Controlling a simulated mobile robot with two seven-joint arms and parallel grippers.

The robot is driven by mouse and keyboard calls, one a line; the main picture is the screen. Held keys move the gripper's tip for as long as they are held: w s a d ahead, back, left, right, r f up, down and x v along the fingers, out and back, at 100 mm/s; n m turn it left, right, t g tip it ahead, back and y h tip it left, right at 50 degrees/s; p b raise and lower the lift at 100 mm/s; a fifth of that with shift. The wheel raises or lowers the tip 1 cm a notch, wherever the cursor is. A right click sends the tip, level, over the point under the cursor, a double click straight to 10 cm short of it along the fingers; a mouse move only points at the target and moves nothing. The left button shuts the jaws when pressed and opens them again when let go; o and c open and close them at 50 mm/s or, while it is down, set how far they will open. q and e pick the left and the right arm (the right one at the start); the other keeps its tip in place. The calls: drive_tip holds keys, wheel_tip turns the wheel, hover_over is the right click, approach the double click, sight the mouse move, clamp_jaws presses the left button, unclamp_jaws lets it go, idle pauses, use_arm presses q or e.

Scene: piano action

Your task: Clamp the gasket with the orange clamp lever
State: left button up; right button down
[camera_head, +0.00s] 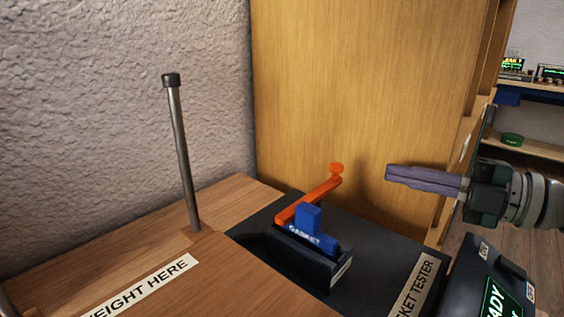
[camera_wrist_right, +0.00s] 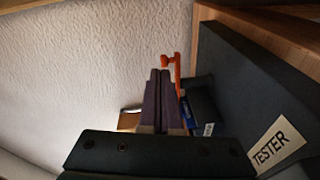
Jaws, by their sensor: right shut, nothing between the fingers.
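The orange clamp lever (camera_head: 314,197) slants up to the right from the gasket tester (camera_head: 378,245), with a round knob at its raised end. A blue block (camera_head: 309,219) labelled as a gasket sits beside the lever on a dark block of the tester. My right gripper (camera_head: 388,173) is shut and empty, in the air to the right of the lever's knob and apart from it. In the right wrist view its fingers (camera_wrist_right: 160,74) are together, with the lever (camera_wrist_right: 177,72) just to their right. The gasket's seating is partly hidden. My left gripper is not in view.
A metal post (camera_head: 182,155) with a dark cap stands on the wooden bench (camera_head: 110,265), left of the tester. A wooden panel (camera_head: 360,90) rises behind the tester. A dark display box (camera_head: 490,285) is at the lower right.

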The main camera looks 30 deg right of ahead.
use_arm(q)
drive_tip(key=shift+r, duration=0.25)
use_arm(e)
drive_tip(key=v, duration=0.4)
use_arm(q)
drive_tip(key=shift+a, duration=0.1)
